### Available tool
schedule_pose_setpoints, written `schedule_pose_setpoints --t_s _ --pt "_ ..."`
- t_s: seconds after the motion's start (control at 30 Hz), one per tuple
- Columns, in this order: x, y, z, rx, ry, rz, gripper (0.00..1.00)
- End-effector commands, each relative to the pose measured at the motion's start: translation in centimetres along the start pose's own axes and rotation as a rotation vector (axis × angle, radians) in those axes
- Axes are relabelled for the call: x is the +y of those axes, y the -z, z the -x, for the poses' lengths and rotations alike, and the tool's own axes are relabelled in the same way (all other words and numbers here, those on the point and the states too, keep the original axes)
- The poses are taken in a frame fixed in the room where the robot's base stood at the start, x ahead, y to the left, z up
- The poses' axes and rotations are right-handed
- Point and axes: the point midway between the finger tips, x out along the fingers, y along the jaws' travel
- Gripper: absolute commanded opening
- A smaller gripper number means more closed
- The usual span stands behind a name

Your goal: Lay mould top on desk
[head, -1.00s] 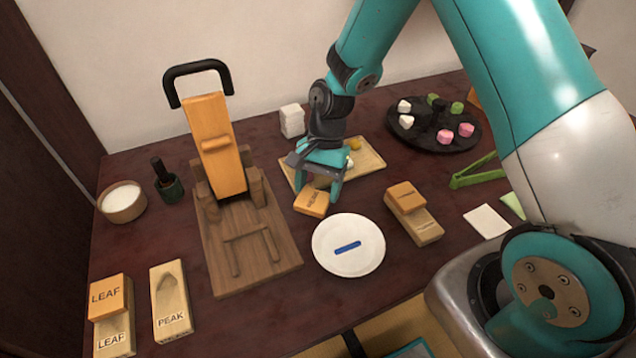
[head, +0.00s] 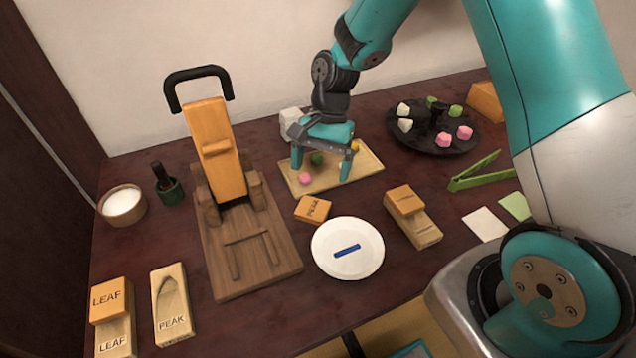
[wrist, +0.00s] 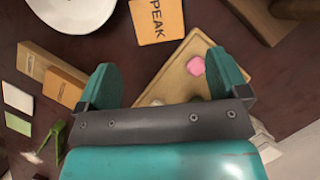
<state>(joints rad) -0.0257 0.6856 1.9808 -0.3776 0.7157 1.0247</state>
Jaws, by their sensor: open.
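The mould top marked PEAK (head: 313,209) is an orange wooden block lying flat on the dark desk (head: 270,320), between the wooden press and the white plate. It also shows in the wrist view (wrist: 157,20), beyond my fingertips. My gripper (head: 323,172) is open and empty, above the light wooden tray behind the block, and apart from the block. In the wrist view its two teal fingers (wrist: 163,78) are spread wide. The PEAK mould base (head: 172,303), with a leaf-shaped hollow, lies at the front left, uncovered.
A wooden press (head: 246,245) with a black handle stands left of the block. A white plate (head: 330,262) with a blue bar is in front. The tray (head: 368,164) holds small coloured pieces. Another two-part mould (head: 412,218) lies right, the LEAF mould (head: 111,302) front left.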

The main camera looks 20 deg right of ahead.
Motion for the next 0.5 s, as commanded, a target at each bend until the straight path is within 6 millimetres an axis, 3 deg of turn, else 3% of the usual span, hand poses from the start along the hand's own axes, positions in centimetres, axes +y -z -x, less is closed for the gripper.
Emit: schedule_pose_setpoints --t_s 0.03,0.2,0.4,0.5 --pt "-0.1 0.0 1.4 0.003 0.004 0.000 0.93" --pt "0.0 0.0 4.8 0.002 0.002 -0.001 0.93" --pt "0.0 -0.1 6.9 0.001 0.001 0.004 0.93" --pt "0.0 -1.5 8.0 0.013 0.010 0.068 0.93"
